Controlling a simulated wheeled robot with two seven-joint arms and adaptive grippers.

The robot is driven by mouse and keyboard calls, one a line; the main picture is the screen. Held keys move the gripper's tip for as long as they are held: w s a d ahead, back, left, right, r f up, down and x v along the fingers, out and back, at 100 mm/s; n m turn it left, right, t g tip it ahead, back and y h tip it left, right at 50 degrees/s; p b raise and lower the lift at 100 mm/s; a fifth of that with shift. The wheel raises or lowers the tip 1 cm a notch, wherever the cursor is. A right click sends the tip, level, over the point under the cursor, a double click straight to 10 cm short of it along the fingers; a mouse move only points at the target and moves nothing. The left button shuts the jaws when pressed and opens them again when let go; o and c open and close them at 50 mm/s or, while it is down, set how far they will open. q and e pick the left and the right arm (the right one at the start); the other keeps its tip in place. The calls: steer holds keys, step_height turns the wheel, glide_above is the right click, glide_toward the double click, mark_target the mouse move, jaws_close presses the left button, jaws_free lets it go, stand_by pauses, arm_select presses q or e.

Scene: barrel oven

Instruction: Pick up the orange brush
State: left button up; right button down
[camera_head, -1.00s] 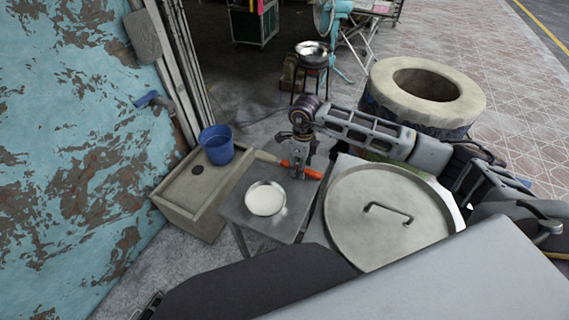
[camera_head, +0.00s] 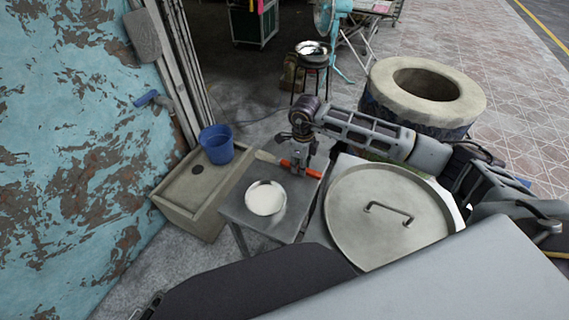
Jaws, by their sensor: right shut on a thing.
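The orange brush (camera_head: 313,173) lies across the far edge of a small metal table (camera_head: 235,207). Its orange handle shows on both sides of my right gripper, and a pale end (camera_head: 267,156) points left toward the sink. My right gripper (camera_head: 299,169) points down and is shut on the handle. Its fingers hide the middle of the handle. I cannot tell whether the brush is clear of the tabletop. My left gripper is not in view.
A bowl of white stuff (camera_head: 265,198) stands on the table just in front of the brush. A blue bucket (camera_head: 216,148) stands on the sink (camera_head: 187,192) to the left. A large round lid (camera_head: 350,220) is close on the right, with the barrel oven (camera_head: 465,98) behind.

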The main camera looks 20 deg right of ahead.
steer(key=shift+r, duration=0.15)
step_height(320, 180, up, 8)
steer(key=shift+r, duration=0.85)
stand_by(1.4)
